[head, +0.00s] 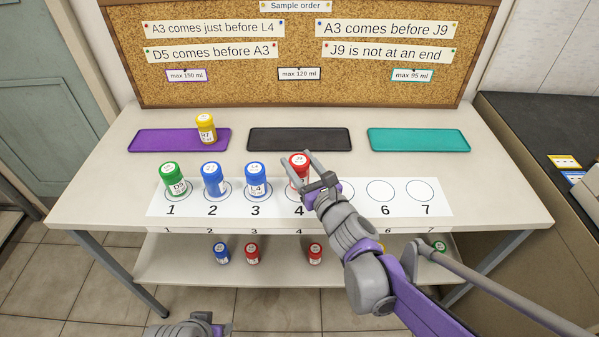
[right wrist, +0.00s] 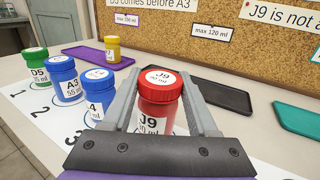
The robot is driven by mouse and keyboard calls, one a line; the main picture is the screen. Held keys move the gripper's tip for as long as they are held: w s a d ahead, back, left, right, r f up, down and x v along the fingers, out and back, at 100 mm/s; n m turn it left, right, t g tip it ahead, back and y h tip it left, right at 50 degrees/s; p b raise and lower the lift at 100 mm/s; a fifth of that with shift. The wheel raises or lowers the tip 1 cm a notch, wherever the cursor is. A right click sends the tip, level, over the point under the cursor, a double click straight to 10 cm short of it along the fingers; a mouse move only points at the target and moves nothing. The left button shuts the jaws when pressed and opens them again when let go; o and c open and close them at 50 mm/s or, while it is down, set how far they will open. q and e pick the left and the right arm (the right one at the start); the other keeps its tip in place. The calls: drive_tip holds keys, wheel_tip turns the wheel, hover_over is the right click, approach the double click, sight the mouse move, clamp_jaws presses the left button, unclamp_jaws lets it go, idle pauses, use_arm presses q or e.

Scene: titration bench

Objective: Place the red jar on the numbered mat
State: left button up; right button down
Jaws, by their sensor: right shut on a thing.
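The red jar (head: 299,163), labelled J9 in the right wrist view (right wrist: 159,98), is between the fingers of my right gripper (head: 313,176). The gripper is shut on it, and the jar is upright over spot 4 of the white numbered mat (head: 329,210). Its top sits a little higher in the picture than the neighbouring jars' tops; I cannot tell whether its base touches the mat. The green D5 jar (head: 170,180), blue A3 jar (head: 212,182) and blue L4 jar (head: 256,180) stand on spots 1, 2 and 3. My left gripper (head: 195,328) is partly visible at the bottom edge.
Spots 5, 6 and 7 hold no jar; my right gripper partly covers spot 5. A yellow jar (head: 206,129) stands on the purple tray (head: 160,140). The black tray (head: 299,139) and teal tray (head: 418,140) are empty. Several jars stand on the lower shelf (head: 180,262).

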drive_tip(key=shift+f+b, duration=0.3)
drive_tip(key=shift+f, duration=0.9)
drive_tip(key=shift+f, duration=0.15)
drive_tip(key=shift+c, duration=0.9)
unclamp_jaws()
